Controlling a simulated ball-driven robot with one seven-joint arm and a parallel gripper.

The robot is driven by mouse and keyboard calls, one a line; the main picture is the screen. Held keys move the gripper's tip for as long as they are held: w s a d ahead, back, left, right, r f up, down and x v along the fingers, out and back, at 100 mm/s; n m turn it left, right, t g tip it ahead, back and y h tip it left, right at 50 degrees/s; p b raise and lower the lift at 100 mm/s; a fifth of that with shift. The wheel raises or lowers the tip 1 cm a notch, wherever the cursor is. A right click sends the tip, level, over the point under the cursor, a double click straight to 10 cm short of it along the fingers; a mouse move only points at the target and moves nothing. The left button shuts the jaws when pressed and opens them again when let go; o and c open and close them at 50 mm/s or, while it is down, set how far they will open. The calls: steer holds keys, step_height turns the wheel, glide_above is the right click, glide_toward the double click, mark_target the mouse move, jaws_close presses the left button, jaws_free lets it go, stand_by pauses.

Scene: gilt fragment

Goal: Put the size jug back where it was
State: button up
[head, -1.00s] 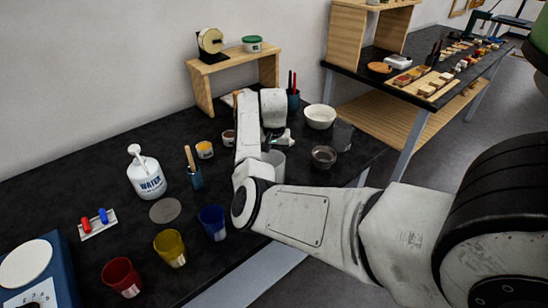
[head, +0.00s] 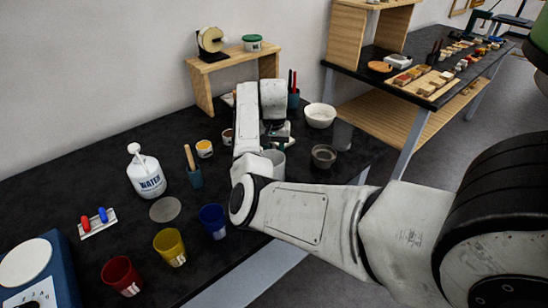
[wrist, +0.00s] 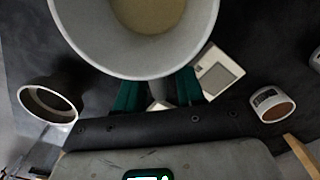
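The size jug appears to be the pale grey-white vessel (head: 276,160) on the dark bench, partly hidden behind my arm. In the wrist view the jug (wrist: 190,55) is seen from above, with yellowish-tan contents, cut off at the top. My gripper (wrist: 160,92) has its two green fingers at the jug's near side, below the rim. A grey piece, perhaps the handle, shows between the fingers. Whether they press on it is unclear. The fingertips are hidden by the jug. In the head view my gripper (head: 281,141) is just above and behind the jug.
A dark grey pot (head: 323,158) and a white bowl (head: 319,114) stand to the right. Small jars (head: 204,149), a brush in a blue holder (head: 194,176), a water bottle (head: 147,177) and coloured cups (head: 170,247) stand left. A wooden shelf (head: 203,92) is behind. A pale square device (wrist: 218,72) lies beside the jug.

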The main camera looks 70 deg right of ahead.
step_height(320, 180, up, 10)
steer(key=shift+f+b, duration=0.15)
steer(key=shift+b, duration=0.15)
steer(key=shift+a+f, duration=0.1)
stand_by(0.5)
